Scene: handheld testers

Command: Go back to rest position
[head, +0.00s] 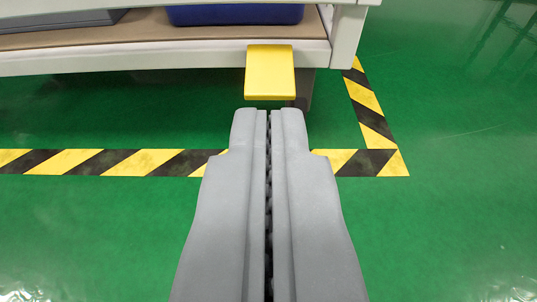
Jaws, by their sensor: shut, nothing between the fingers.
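My gripper (269,112) is in the lower middle of the head view, pointing forward. Its two grey fingers lie side by side with only a thin dark seam between them. It is shut and holds nothing. Its tips appear just below a yellow plate (270,72) at the front edge of a workbench (150,59); I cannot tell how far apart they are in depth.
A blue bin (235,14) and a grey object (60,20) sit on the bench's brown surface. Black-and-yellow floor tape (135,162) runs along the front and turns a corner at the right. The green floor (450,220) is clear in front and to the right.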

